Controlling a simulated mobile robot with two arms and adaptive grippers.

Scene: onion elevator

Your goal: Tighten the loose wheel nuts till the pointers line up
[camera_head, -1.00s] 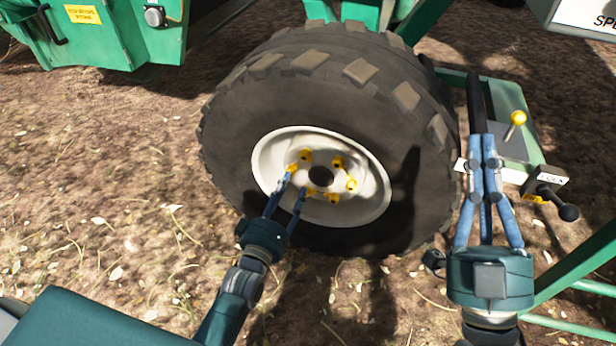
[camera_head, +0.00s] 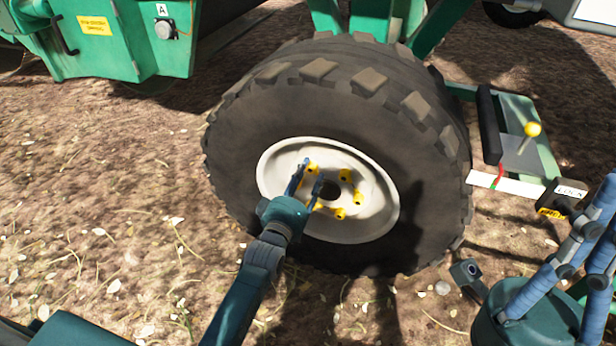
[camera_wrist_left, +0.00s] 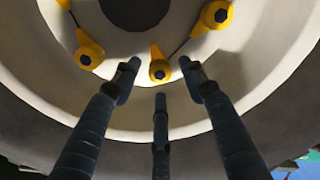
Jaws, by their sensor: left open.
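The big tyre (camera_head: 240,150) has a pale rim (camera_head: 385,215) with a ring of yellow wheel-nut pointers, one of them at the right (camera_head: 357,197). My left gripper (camera_head: 311,172) is at the left of this ring with its fingers apart. In the left wrist view its three fingers (camera_wrist_left: 159,75) are spread around the middle yellow pointer (camera_wrist_left: 159,70), whose tip points up. Another pointer at upper right (camera_wrist_left: 215,17) tilts down-left toward it. A left one (camera_wrist_left: 90,52) tilts up-left. My right gripper (camera_head: 590,235) is at the right edge, partly cut off, away from the wheel.
A green machine body (camera_head: 120,40) stands at upper left. Right of the tyre are a yellow-knobbed lever (camera_head: 532,130) and a box marked LOCK (camera_head: 567,192). Straw-strewn ground (camera_head: 110,190) is open at the left.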

